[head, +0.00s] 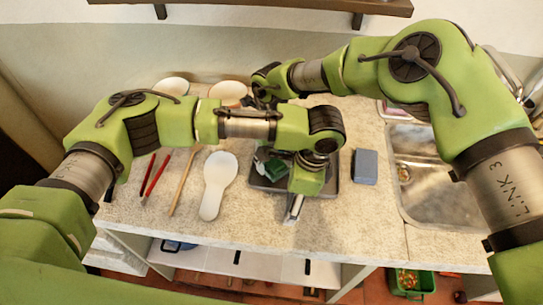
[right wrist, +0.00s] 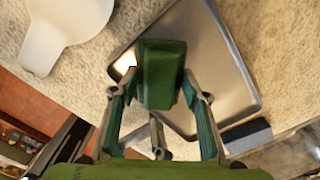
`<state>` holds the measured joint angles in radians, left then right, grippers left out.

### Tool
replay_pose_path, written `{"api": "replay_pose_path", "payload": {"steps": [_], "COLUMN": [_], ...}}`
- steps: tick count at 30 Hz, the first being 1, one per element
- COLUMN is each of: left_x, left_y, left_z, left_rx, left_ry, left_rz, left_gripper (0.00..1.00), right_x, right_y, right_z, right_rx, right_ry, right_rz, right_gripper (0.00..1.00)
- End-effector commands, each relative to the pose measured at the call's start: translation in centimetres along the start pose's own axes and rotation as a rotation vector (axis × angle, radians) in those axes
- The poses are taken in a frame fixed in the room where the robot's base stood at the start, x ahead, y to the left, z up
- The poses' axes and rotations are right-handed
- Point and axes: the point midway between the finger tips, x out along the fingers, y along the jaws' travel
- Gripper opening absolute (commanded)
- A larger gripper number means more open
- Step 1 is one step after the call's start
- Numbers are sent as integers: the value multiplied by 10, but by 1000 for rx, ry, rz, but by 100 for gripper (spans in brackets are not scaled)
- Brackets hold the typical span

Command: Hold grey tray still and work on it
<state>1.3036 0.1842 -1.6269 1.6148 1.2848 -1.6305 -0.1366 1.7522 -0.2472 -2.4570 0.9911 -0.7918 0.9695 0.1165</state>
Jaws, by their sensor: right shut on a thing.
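The grey tray (head: 330,175) lies on the counter, partly hidden by my left arm; it also shows in the right wrist view (right wrist: 215,60). My left gripper (head: 294,208) is at the tray's front edge, pointing down; whether its fingers are closed on the rim is not clear. My right gripper (right wrist: 158,88) is shut on a dark green block (right wrist: 160,75), held over the tray. In the head view the green block (head: 275,169) shows beside my left wrist, and my right fingers are mostly hidden there.
A white spoon rest (head: 216,180), a wooden stick (head: 183,182) and red-handled utensils (head: 155,174) lie left of the tray. A blue-grey block (head: 365,166) is right of it, before the sink (head: 425,175). Two bowls (head: 228,92) stand behind.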

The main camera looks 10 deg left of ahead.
Motion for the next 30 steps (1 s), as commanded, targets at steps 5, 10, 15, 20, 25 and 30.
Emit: {"api": "replay_pose_path", "payload": {"steps": [5, 10, 15, 20, 25, 30], "left_x": [0, 0, 0, 0, 0, 0], "left_y": [0, 0, 0, 0, 0, 0], "left_z": [0, 0, 0, 0, 0, 0], "left_rx": [0, 0, 0, 0, 0, 0], "left_ry": [0, 0, 0, 0, 0, 0], "left_rz": [0, -1, -1, -1, 0, 0], "left_gripper": [62, 62, 62, 62, 62, 62], "right_x": [0, 0, 2, 1, 0, 0], "right_y": [0, 0, 0, -4, -14, -23], "right_z": [0, 0, 0, -4, -15, -24], "right_rx": [0, 0, 0, 1, 3, 2], "right_ry": [0, 0, 0, 1, 1, 0], "right_rz": [0, 0, 0, 0, 0, 0], "right_gripper": [21, 21, 21, 21, 21, 21]}}
